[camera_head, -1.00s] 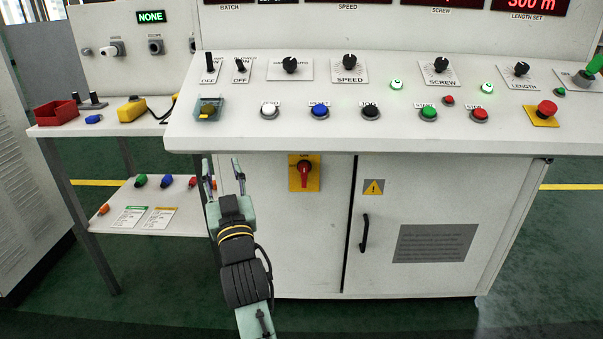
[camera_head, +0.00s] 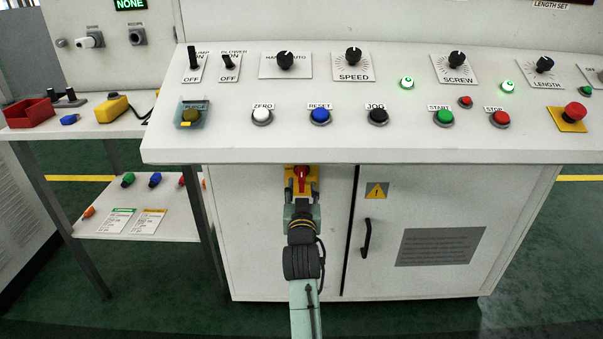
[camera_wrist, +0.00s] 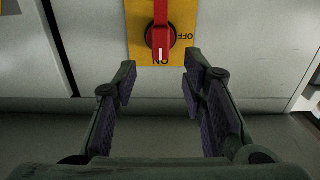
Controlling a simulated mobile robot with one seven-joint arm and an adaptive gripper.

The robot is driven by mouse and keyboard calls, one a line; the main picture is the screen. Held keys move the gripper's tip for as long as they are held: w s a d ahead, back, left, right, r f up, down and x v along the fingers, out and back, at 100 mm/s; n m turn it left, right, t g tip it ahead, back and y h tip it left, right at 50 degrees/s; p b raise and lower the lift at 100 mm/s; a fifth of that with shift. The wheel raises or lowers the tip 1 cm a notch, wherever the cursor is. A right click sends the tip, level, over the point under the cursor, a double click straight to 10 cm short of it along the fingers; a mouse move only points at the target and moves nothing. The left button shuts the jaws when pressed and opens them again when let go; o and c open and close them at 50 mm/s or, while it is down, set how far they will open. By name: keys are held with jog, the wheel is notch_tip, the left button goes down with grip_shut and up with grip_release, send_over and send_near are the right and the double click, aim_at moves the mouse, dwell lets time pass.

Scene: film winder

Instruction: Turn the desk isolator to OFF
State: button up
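The desk isolator is a red rotary handle (camera_head: 301,171) on a yellow plate (camera_head: 290,180), on the cabinet front under the desk edge. In the wrist view the red handle (camera_wrist: 160,37) stands upright in that picture, its white mark at ON; OFF is printed on the plate (camera_wrist: 183,17) to the right. My gripper (camera_wrist: 158,75) is open, its two fingers spread either side of the handle's line and just short of it, with nothing between them. In the head view my gripper (camera_head: 301,190) covers the lower part of the plate.
The desk edge (camera_head: 360,152) overhangs just above the isolator. A black door handle (camera_head: 366,238) and a warning label (camera_head: 376,190) are to the right. A side table with a red bin (camera_head: 29,112) stands at the left.

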aim_at(302, 175)
jog(key=w, duration=0.7)
jog(key=shift+p, duration=0.4)
jog(key=shift+c, duration=0.5)
grip_shut()
